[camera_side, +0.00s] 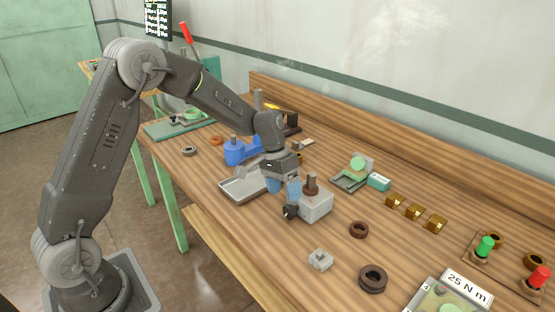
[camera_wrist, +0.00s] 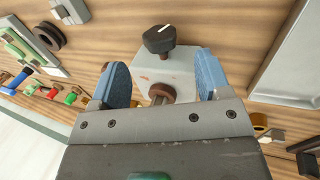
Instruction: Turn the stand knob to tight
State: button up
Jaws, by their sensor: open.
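The stand (camera_side: 317,206) is a pale grey block with a brown post on top. It sits near the middle of the bench. Its black knob (camera_side: 291,212) sticks out on the front left side. In the wrist view the knob (camera_wrist: 158,41) is ahead of the fingers and bears a white pointer line. The stand (camera_wrist: 168,72) also shows there, between and beyond the blue fingers. My gripper (camera_side: 283,187) is open and empty, just behind and left of the stand, apart from the knob. Its fingers (camera_wrist: 160,78) are spread wide. No tight marking is readable.
A shallow metal tray (camera_side: 232,196) lies left of the stand, with a blue fixture (camera_side: 240,152) behind it. A small grey block (camera_side: 320,260) and brown rings (camera_side: 359,229) lie at the front and right. Brass blocks (camera_side: 415,211) and a 25 N m sign (camera_side: 467,287) are farther right.

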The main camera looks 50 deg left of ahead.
jog(key=v, duration=0.8)
jog(key=s+d+r+t+y, duration=0.2)
jog(key=s+d+r, duration=0.2)
jog(key=s+r, duration=0.6)
jog(key=s+d+t+y, duration=0.1)
jog(key=s+t, duration=0.2)
jog(key=s, duration=1.3)
jog(key=shift+d+f+t+y, duration=0.3)
